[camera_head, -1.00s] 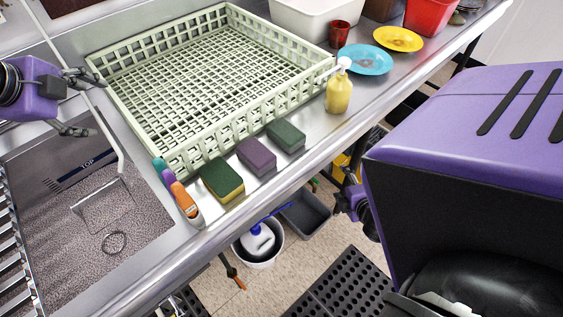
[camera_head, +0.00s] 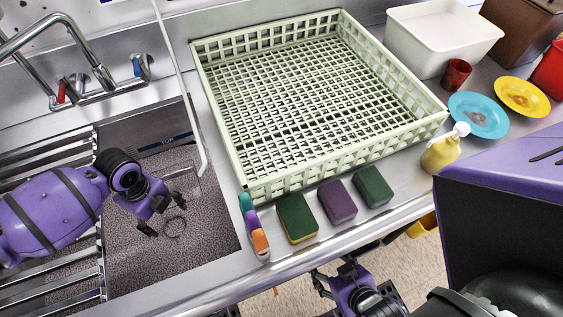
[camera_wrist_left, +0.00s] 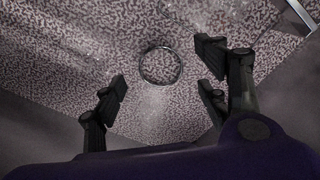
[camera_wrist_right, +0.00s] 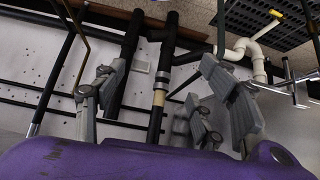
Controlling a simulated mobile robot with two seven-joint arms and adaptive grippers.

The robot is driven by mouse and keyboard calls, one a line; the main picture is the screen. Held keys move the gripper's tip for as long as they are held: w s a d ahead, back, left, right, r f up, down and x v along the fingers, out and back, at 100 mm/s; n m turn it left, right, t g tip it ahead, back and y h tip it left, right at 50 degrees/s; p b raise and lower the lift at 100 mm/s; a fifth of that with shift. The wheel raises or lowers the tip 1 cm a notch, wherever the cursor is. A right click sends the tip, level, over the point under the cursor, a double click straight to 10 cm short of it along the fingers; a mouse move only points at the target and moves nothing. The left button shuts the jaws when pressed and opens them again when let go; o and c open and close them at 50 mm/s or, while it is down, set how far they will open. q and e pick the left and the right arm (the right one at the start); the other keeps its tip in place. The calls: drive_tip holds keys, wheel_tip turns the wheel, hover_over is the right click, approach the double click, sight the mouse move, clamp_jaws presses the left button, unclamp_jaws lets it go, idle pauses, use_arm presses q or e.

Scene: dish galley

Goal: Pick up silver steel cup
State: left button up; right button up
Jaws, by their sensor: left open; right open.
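My left gripper (camera_head: 168,203) is open and empty over the speckled sink basin (camera_head: 125,255). My right gripper (camera_head: 337,278) is open and empty beyond the counter's front edge, low down. In the right wrist view its fingers (camera_wrist_right: 157,85) face pipes under the counter.
A pale green rack (camera_head: 235,140) stands right of the sink, with sponges (camera_head: 297,218) and a bottle (camera_head: 440,155) along its front. A red cup (camera_head: 456,74), a blue plate (camera_head: 478,115) and a yellow plate (camera_head: 522,97) stand right. A faucet (camera_head: 95,85) rises behind the sink.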

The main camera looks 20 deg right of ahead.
use_arm(q)
drive_tip(key=f, duration=0.1)
hover_over(174, 228)
drive_tip(key=s+d, duration=0.1)
drive_tip(key=s, duration=0.1)
wheel_tip(174, 228, down, 6)
drive_tip(key=shift+s+d+f, duration=0.1)
drive_tip(key=shift+s+d, duration=0.05)
drive_tip(key=shift+f, duration=0.1)
drive_tip(key=shift+c, duration=0.8)
drive_tip(key=c, duration=1)
use_arm(e)
drive_tip(key=s, duration=0.3)
drive_tip(key=shift+d+f, duration=0.15)
drive_tip(key=shift+f, duration=0.15)
